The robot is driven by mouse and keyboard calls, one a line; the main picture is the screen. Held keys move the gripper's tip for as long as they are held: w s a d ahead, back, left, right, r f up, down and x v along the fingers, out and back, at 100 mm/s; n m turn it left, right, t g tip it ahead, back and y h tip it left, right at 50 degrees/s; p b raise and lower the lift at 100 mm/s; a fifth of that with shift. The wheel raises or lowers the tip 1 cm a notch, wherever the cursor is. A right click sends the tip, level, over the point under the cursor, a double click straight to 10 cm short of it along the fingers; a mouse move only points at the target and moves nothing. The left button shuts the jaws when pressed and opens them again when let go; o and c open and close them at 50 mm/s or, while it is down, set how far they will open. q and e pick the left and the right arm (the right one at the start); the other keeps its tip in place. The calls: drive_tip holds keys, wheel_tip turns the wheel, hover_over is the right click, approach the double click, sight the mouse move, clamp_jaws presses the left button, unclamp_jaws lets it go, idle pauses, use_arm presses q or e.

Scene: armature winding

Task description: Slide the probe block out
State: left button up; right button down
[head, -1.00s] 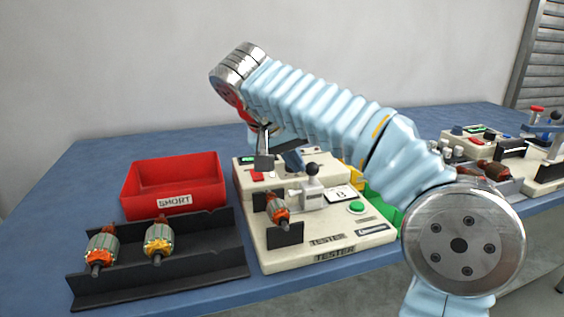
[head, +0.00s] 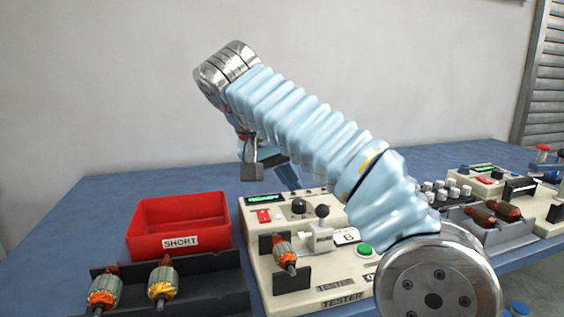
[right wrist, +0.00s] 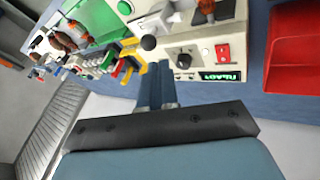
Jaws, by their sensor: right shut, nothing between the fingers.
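The probe block (head: 320,237) is a light grey block with a black ball knob on top. It stands on the cream tester (head: 340,283), just right of the armature (head: 284,252) in its black holder. Whether it touches the armature cannot be told. It also shows in the right wrist view (right wrist: 151,22), near the top. My right gripper (head: 289,180) is shut and empty, above the tester's back edge and apart from the probe block. Its fingers show in the right wrist view (right wrist: 155,85). My right arm hides part of the tester's right side. My left gripper is not in view.
A red SHORT bin (head: 180,226) stands left of the tester. A black rack (head: 205,285) with two armatures lies in front of it. Further testers and a grey tray (head: 490,228) with armatures are at right. The blue table is bare behind the bin.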

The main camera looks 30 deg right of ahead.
drive_tip(key=shift+v, duration=2.1)
drive_tip(key=shift+s, duration=0.1)
